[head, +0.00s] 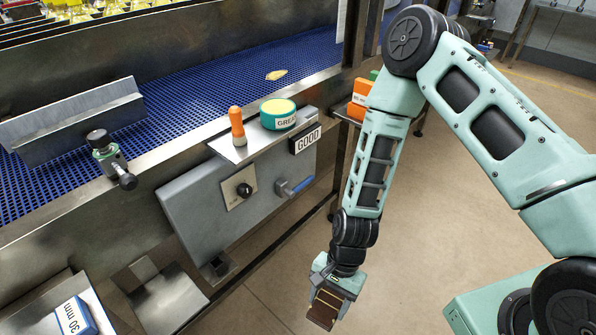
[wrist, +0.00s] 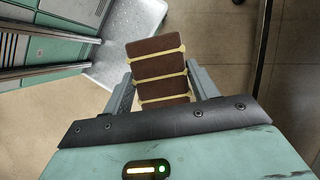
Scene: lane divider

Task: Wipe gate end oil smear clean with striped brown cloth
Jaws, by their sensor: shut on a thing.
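The striped brown cloth (head: 325,309) is dark brown with cream stripes and hangs at the end of my arm in the head view. It also shows in the wrist view (wrist: 158,68), between the two grey fingers. My gripper (head: 333,288) is shut on the cloth and points down over open floor, in front of the machine.
A clamp knob (head: 110,155) sits on the belt's rail. Orange boxes (head: 361,95) are behind my arm. The floor at right is mostly clear.

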